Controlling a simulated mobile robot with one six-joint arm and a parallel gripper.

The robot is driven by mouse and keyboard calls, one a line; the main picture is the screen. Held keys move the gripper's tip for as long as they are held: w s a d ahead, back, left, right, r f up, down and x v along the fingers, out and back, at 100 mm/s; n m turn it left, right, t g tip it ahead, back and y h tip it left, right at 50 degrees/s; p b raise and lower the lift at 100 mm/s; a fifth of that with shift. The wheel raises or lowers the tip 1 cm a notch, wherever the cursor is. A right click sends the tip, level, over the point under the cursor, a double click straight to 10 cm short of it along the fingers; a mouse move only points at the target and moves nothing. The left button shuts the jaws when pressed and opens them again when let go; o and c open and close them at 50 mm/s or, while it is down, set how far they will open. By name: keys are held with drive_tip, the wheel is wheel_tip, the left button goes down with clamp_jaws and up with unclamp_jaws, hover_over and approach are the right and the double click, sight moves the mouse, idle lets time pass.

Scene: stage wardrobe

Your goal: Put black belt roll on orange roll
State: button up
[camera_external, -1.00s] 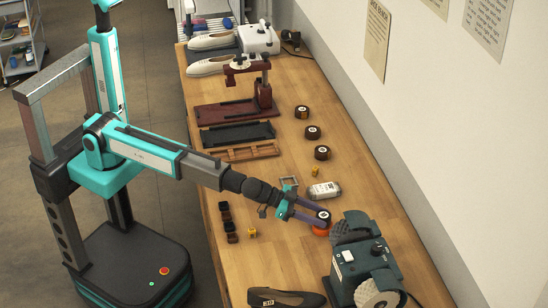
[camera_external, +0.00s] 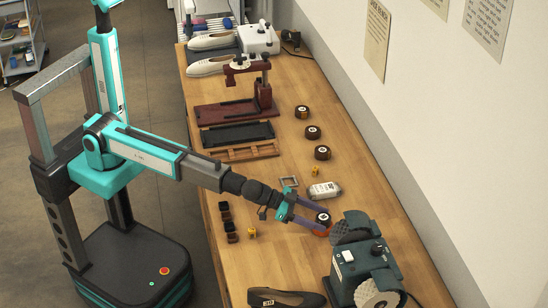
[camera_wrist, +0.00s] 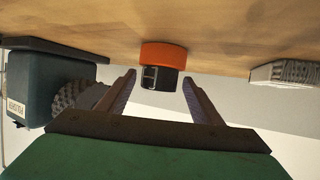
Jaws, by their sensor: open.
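The black belt roll (camera_external: 323,217) rests on top of the orange roll (camera_external: 321,232) on the bench, beside the green machine. In the wrist view, which is upside down, the orange roll (camera_wrist: 163,54) is against the bench and the black belt roll (camera_wrist: 159,79) is stacked on it, roughly aligned. My gripper (camera_wrist: 159,84) is open. Its two fingers stand on either side of the black belt roll with visible gaps, holding nothing. In the outside view my gripper (camera_external: 322,219) reaches in from the left and partly covers the stack.
A green grinding machine (camera_external: 367,262) stands close in front and right of the stack. A pale packet (camera_external: 324,190) lies just behind it. Several dark rolls, including one nearby (camera_external: 322,153), sit along the bench's right side. A dark shoe (camera_external: 286,299) lies at the front.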

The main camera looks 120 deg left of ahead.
drive_tip(key=shift+r, duration=0.15)
drive_tip(key=b+v, duration=0.2)
drive_tip(key=v, duration=1)
idle(0.4)
drive_tip(key=shift+d, duration=0.1)
idle(0.4)
